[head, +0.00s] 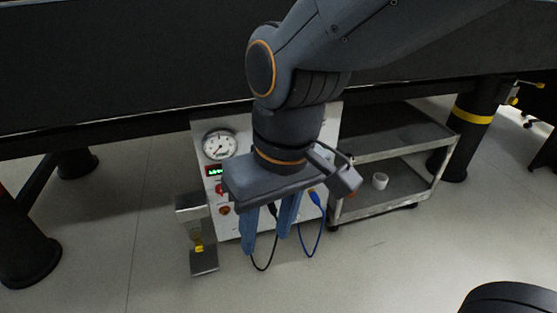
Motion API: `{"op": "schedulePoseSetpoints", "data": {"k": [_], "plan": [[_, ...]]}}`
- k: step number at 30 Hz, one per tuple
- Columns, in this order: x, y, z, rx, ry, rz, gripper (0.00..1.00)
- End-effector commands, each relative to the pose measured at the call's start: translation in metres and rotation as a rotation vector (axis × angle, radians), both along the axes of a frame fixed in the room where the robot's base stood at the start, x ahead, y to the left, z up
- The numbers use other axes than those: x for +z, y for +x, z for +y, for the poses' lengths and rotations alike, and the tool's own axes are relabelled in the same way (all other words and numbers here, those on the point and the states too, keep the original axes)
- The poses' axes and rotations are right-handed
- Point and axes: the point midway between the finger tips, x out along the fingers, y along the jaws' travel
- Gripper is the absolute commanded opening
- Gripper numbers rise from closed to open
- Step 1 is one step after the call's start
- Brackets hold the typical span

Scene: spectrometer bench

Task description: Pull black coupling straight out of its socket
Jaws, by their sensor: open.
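The black coupling (272,209) shows as a small dark plug on the light front panel, with a black cable looping down from it. It appears between the two blue fingers of my gripper (265,243). The fingers are apart, and I cannot tell whether either touches the coupling. My gripper's body hides the panel above it, including the socket.
A blue coupling (315,198) with a blue cable sits just right of my gripper. The panel (228,228) carries a round gauge (220,145) and red knobs. A metal bracket (204,262) stands at left. A grey cart (390,205) with a white cup (380,181) is at right.

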Motion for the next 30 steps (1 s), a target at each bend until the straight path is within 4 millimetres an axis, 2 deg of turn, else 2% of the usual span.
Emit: {"op": "schedulePoseSetpoints", "data": {"k": [2,8,12,18,21,24,30], "plan": [[-0.003,0.022,-0.002,-0.036,-0.023,-0.028,0.41],[-0.021,0.111,-0.014,-0.152,-0.071,-0.152,0.41],[-0.042,0.17,-0.023,-0.21,-0.072,-0.227,0.41],[-0.084,0.235,-0.033,-0.26,-0.023,-0.289,0.41],[-0.109,0.258,-0.037,-0.278,0.022,-0.297,0.41],[-0.138,0.273,-0.04,-0.293,0.079,-0.288,0.41],[-0.186,0.281,-0.044,-0.32,0.191,-0.242,0.41]]}}
